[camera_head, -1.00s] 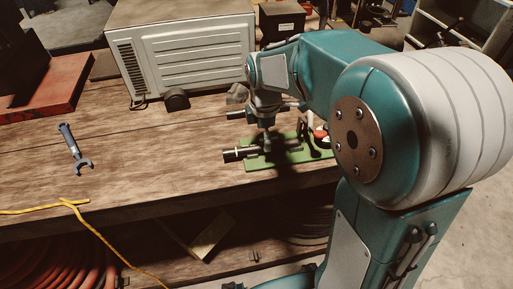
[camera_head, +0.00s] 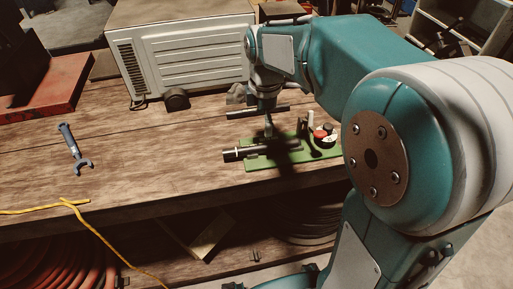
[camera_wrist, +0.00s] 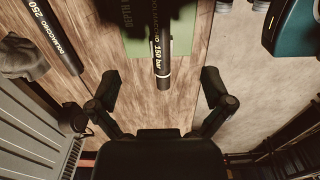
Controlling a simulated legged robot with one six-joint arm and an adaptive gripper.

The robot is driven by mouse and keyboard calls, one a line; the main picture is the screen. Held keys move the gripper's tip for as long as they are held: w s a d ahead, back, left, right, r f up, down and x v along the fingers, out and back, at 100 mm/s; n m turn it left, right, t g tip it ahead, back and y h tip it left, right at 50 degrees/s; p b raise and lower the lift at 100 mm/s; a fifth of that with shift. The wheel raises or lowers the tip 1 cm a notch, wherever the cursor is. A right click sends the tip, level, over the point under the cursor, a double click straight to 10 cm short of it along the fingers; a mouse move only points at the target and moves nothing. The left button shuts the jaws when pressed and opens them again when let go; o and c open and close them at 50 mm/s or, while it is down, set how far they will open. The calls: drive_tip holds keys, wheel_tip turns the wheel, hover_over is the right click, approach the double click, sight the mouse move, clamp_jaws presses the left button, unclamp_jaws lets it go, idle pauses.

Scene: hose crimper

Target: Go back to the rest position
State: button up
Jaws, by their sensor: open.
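My gripper (camera_head: 268,128) hangs from my arm over the workbench, beside and above the green base plate (camera_head: 258,165) of the crimper. In the wrist view my gripper (camera_wrist: 160,85) has its two fingers spread wide with nothing held between them. A black cylinder marked "150 bar" (camera_wrist: 163,60) lies on the green plate and shows between the fingers, apart from them; it also shows in the head view (camera_head: 235,155). A second black cylinder marked "250" (camera_wrist: 55,35) lies to its left, and in the head view it is behind the gripper (camera_head: 240,114).
A red and a black button (camera_head: 322,137) sit on the plate's right end. A grey ribbed machine (camera_head: 185,55) stands at the back of the bench. A blue wrench (camera_head: 74,150) and yellow cord (camera_head: 40,210) lie at the left. The bench's left middle is clear.

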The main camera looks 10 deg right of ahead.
idle(0.4)
drive_tip(key=s+d+r+m+t, duration=0.1)
drive_tip(key=s+r+m+t, duration=0.1)
drive_tip(key=s+m, duration=0.7)
drive_tip(key=s+d+r+m+t, duration=0.1)
drive_tip(key=s+m+t, duration=0.2)
drive_tip(key=s+m, duration=0.5)
drive_tip(key=shift+s+d+r+m+t, duration=0.15)
drive_tip(key=shift+s+r+m+t, duration=0.2)
drive_tip(key=shift+s, duration=0.35)
drive_tip(key=shift+c, duration=0.3)
